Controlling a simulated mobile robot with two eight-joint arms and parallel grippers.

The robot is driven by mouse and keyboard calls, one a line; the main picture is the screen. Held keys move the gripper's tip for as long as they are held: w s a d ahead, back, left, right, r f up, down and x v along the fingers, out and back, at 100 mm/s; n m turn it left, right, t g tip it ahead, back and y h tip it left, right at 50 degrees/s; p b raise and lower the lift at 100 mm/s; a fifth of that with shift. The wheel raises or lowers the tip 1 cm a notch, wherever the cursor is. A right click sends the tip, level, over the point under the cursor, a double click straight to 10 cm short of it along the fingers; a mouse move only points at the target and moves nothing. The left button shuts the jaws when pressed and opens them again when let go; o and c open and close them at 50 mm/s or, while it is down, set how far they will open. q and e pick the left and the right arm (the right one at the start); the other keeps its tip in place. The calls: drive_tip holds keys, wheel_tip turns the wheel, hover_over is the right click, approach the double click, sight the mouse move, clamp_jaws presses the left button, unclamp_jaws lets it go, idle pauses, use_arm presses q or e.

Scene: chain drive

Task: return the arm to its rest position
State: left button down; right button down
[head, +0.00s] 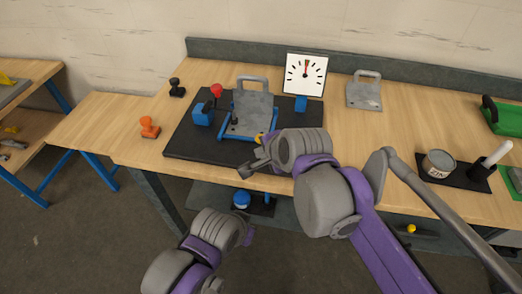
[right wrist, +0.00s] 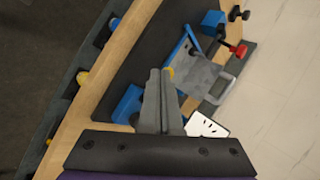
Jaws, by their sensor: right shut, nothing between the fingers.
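My right gripper (head: 252,170) is over the front edge of the black board on the workbench, and its arm reaches in from the lower right. In the right wrist view its two fingers (right wrist: 162,75) lie together, shut with nothing between them. My left arm shows at the bottom of the head view, below the bench front. Its fingertips are too unclear to read. A grey plate with a handle (head: 252,105) sits in a blue frame on the black board (head: 185,140), beyond the right gripper. I cannot tell whether the right gripper touches anything.
A white dial (head: 305,74) and a second grey handled plate (head: 364,93) stand behind. A red knob (head: 216,90), an orange stamp-shaped piece (head: 149,127) and a black one (head: 177,88) are at left. A tin (head: 438,163) stands at right. Bare wood (head: 352,137) lies right of the board.

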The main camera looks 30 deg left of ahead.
drive_tip(key=shift+w, duration=0.15)
idle(0.3)
drive_tip(key=s+d+f+n+h, duration=0.1)
drive_tip(key=d+f+n+h, duration=0.15)
drive_tip(key=d, duration=0.75)
drive_tip(key=s+d+f+n+h, duration=0.1)
drive_tip(key=d+f, duration=0.2)
drive_tip(key=d, duration=0.7)
drive_tip(key=s+d+f+n+h, duration=0.1)
drive_tip(key=s+d+f, duration=0.1)
drive_tip(key=d, duration=0.4)
drive_tip(key=s+d+f+n+h, duration=0.1)
drive_tip(key=s+d+f, duration=0.2)
drive_tip(key=s+d, duration=0.2)
drive_tip(key=s+d+f+n+h+p, duration=0.1)
drive_tip(key=s+d+f, duration=0.2)
drive_tip(key=d, duration=0.3)
drive_tip(key=shift+s+d+f+n, duration=0.15)
drive_tip(key=shift+s+d+n, duration=0.15)
drive_tip(key=shift+d+n, duration=0.05)
